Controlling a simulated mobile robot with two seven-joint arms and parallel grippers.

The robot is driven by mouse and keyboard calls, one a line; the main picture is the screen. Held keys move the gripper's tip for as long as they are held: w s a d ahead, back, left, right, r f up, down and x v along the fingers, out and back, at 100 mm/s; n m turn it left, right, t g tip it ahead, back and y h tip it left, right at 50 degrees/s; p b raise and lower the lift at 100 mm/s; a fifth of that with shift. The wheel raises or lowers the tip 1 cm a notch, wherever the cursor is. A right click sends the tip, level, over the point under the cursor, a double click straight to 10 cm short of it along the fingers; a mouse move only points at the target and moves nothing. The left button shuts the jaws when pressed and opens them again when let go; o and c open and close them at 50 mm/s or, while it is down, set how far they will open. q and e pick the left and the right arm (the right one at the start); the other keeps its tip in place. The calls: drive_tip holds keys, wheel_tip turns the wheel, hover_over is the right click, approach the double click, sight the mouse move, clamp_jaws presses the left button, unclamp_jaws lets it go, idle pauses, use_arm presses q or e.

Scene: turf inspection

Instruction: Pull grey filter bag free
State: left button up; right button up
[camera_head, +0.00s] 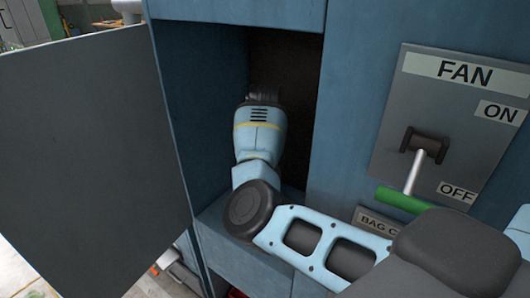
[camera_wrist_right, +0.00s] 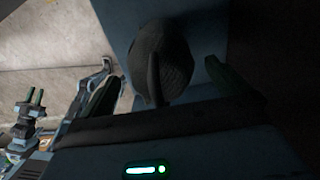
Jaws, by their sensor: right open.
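My right arm reaches into the open compartment of a blue cabinet (camera_head: 340,110) in the head view. My right gripper (camera_wrist_right: 160,72) is open, with one dark green finger on each side of a dark grey rounded bag (camera_wrist_right: 172,62). The bag has a thin strap or seam down its front. I cannot tell whether the fingers touch it. In the head view my wrist hides the bag, and the gripper shows only as a dark shape. Two green-tipped fingers at the left of the wrist view look like my left gripper (camera_wrist_right: 37,97); their opening is unclear.
A dark grey cabinet door (camera_head: 90,150) stands open at the left. A fan panel (camera_head: 440,90) with a green-handled lever (camera_head: 400,200) sits right of the opening, the handle close to OFF. A partly hidden bag label (camera_head: 375,220) is below. The compartment's side walls leave narrow room.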

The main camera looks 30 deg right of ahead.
drive_tip(key=shift+f, duration=0.55)
drive_tip(key=c, duration=1.6)
drive_tip(key=o, duration=0.8)
drive_tip(key=shift+r, duration=0.1)
drive_tip(key=shift+c, duration=1.3)
